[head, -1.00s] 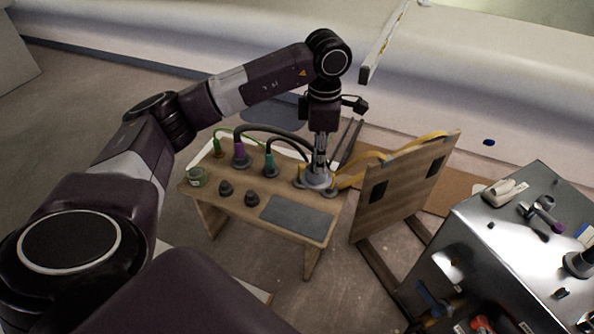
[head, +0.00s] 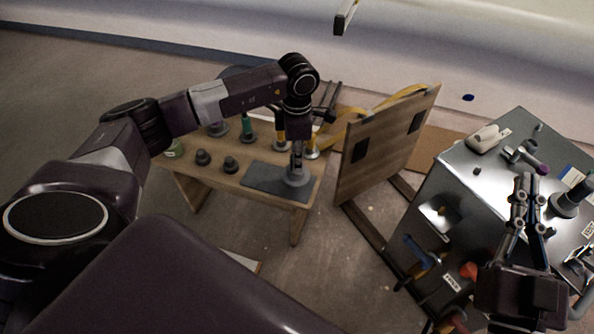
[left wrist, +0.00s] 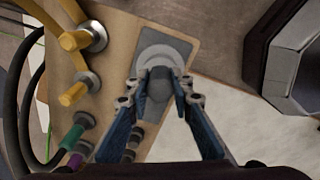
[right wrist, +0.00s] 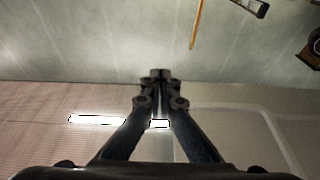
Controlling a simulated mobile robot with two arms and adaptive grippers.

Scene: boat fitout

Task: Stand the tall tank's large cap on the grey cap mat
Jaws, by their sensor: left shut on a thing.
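The large cap (head: 297,179) is grey, with a wide round flange and a darker knob. My left gripper (head: 297,163) points down from above and is shut on the knob. In the left wrist view the flange (left wrist: 157,52) is over the grey cap mat (left wrist: 183,46), towards one end. In the head view the mat (head: 258,178) lies at the front right of the wooden table, with the cap at its right end. The cap looks upright; I cannot tell whether it touches the mat. My right gripper (head: 526,180) is empty above the metal cabinet, its fingertips together in the right wrist view (right wrist: 159,74).
Two small dark caps (head: 231,165) stand on the table left of the mat. Behind are fittings with green (head: 247,130) and yellow (head: 281,138) sleeves. An upright wooden panel (head: 385,150) stands close right of the table. A metal cabinet (head: 470,185) stands further right.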

